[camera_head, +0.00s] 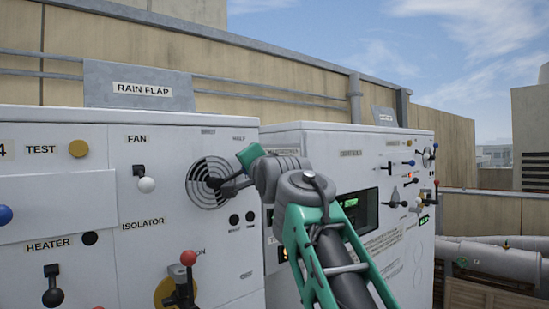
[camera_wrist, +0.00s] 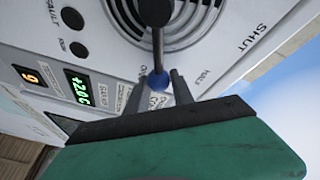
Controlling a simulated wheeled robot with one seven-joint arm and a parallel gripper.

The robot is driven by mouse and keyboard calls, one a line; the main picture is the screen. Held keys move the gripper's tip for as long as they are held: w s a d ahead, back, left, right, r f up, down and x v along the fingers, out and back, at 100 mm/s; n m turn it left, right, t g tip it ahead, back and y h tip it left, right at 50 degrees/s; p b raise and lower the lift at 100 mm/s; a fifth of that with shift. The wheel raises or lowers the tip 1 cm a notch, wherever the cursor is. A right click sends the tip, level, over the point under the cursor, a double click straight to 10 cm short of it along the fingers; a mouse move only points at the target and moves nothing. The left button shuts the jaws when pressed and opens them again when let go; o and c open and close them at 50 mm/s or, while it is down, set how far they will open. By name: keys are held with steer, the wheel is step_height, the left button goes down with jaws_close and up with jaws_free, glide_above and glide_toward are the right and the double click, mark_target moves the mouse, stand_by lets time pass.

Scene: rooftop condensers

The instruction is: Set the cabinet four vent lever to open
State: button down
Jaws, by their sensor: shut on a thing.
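The vent of the cabinet marked 4 is a round slotted grille (camera_head: 208,183) on the white panel, left of my arm in the head view. Its dark vent lever (camera_wrist: 158,45) ends in a blue knob (camera_wrist: 158,80). My gripper (camera_wrist: 159,78) is shut on the lever at the knob, one finger on each side. In the wrist view the lever points down the picture, between a partly hidden label starting with O and a HALF label; SHUT (camera_wrist: 256,40) is farther right. In the head view my gripper (camera_head: 226,184) hides the lever's end.
A red-knobbed lever (camera_head: 188,258), a white-knobbed FAN switch (camera_head: 146,184) and a black-knobbed HEATER lever (camera_head: 52,297) stick out nearby. A second cabinet (camera_head: 300,137) with more levers and a lit display stands to the right, behind my arm.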

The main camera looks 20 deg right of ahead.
steer(key=shift+w+a+f, duration=0.15)
steer(key=shift+w+f, duration=0.05)
steer(key=shift+f, duration=0.4)
steer(key=c, duration=1.6)
jaws_free()
steer(key=shift+o, duration=1)
steer(key=shift+s, duration=0.15)
steer(key=shift+a+r, duration=0.1)
steer(key=shift+r, duration=0.05)
